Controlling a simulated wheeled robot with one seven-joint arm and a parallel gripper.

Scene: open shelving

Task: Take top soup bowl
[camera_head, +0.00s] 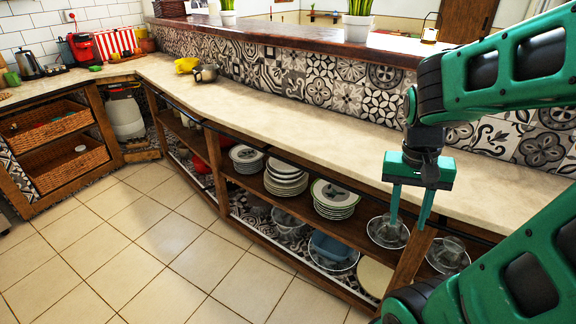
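Three stacks of pale dishware stand on the upper shelf under the counter. The middle stack (285,175) looks deeper, like bowls, but I cannot tell for sure. The left stack (247,158) and the right stack (335,195) look like plates with dark patterned centres. My gripper (409,224) points down in front of the counter edge, to the right of all three stacks. Its two green fingers are apart, with nothing seen held between them.
Clear glassware on a saucer (388,233) shows behind my fingers, and more glassware (448,254) stands farther right. Wooden shelf posts and the pale countertop (300,120) bound the shelf openings. A blue dish (333,248) sits on the lower shelf. The tiled floor (150,245) is clear.

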